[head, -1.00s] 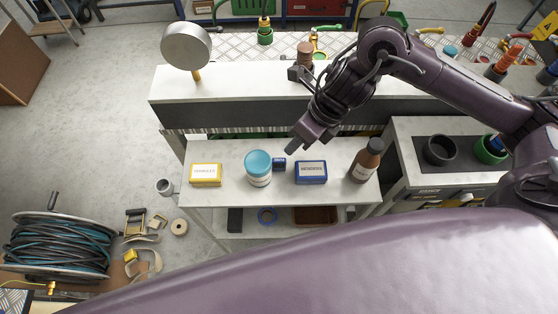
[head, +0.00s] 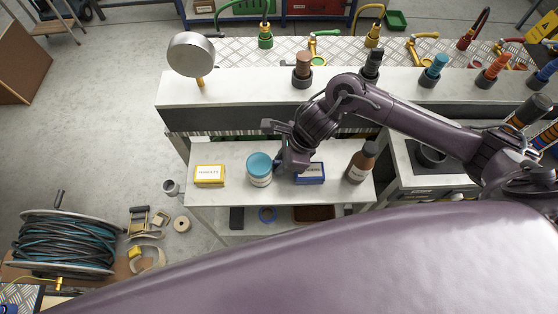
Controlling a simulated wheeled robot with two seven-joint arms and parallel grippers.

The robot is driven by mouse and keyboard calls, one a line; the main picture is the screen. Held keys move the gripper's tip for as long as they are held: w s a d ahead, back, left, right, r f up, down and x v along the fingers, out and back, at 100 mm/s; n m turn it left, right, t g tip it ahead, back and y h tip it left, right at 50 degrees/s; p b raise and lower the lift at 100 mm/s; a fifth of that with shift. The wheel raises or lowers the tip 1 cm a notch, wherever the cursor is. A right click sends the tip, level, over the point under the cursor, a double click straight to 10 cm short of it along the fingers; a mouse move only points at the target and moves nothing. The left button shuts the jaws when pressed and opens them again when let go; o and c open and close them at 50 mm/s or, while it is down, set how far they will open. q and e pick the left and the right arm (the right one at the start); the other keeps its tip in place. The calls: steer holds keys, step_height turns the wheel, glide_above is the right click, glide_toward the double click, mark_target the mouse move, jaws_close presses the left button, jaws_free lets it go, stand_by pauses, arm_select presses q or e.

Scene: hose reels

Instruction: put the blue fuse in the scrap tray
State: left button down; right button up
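My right gripper (head: 285,164) reaches down to the white shelf, between the white jar with a teal lid (head: 259,169) and the blue box (head: 310,173). Its fingertips are too small and covered to tell open from shut. The small blue piece that stood between jar and box, likely the blue fuse, is now hidden by the gripper. I cannot tell whether it is held. A reddish-brown tray (head: 314,213) lies on the lower shelf; I cannot tell if it is the scrap tray. My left gripper is not in view.
A yellow box (head: 209,175) stands left of the jar, and a brown bottle (head: 361,162) stands right of the blue box. A hose reel (head: 62,243) is on the left. The shelf's front strip is clear.

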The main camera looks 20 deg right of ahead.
steer(key=shift+w+a+f, duration=0.1)
steer(key=shift+f, duration=0.35)
steer(key=shift+c, duration=0.2)
jaws_close()
